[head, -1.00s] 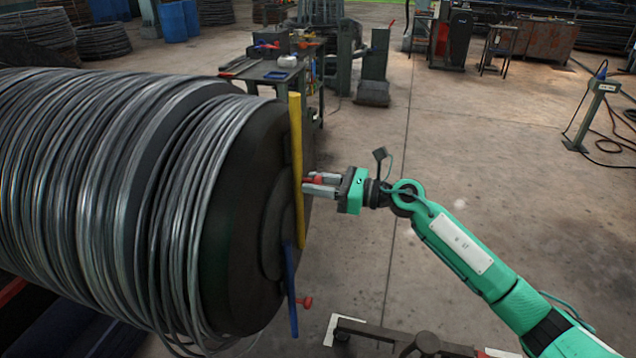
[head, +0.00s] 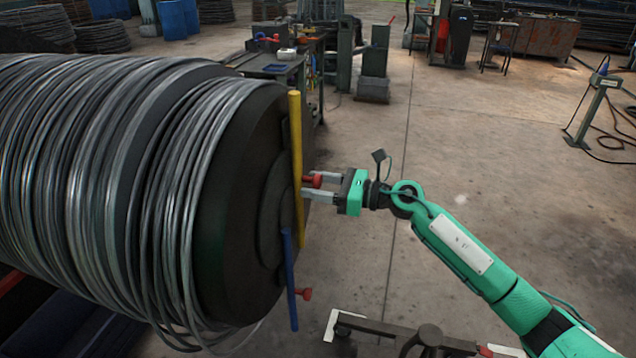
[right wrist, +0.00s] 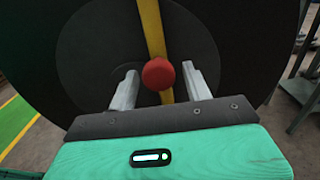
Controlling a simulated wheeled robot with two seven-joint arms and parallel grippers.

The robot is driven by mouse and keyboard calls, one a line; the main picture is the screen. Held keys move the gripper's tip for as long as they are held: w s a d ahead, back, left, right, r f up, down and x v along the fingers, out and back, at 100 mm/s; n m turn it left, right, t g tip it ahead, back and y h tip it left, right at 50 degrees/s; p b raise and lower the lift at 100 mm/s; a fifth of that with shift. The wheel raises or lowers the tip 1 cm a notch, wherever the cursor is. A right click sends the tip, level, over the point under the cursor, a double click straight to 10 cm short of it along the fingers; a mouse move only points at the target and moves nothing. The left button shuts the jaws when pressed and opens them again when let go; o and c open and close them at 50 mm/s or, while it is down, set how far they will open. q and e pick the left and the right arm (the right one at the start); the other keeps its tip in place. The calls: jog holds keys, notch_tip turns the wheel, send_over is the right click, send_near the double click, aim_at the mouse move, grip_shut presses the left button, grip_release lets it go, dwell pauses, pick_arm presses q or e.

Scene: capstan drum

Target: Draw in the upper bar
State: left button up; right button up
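The upper bar is yellow (head: 296,140) and stands upright against the end face of the drum (head: 235,200). It also shows in the right wrist view (right wrist: 152,25). Its red knob (head: 313,181) sticks out toward my right gripper (head: 310,187). In the right wrist view the red knob (right wrist: 158,74) sits between the two fingers (right wrist: 162,82), with a gap on each side, so the gripper is open around it. A blue bar (head: 289,280) with its own red knob (head: 304,294) hangs below, its top beside the yellow bar's lower end. My left gripper is out of view.
Wire coils (head: 120,170) wrap the drum at left. A workbench (head: 275,68) stands behind it. A low dark frame (head: 400,335) lies on the floor at the front. Open floor (head: 480,140) lies to the right.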

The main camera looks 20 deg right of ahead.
jog(key=shift+r, duration=0.1)
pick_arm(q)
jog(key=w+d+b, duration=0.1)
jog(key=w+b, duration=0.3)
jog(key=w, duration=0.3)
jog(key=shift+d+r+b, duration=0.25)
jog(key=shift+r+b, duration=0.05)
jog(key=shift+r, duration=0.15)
pick_arm(e)
jog(key=v, duration=1.3)
jog(key=shift+s+d, duration=0.25)
jog(key=shift+d, duration=0.1)
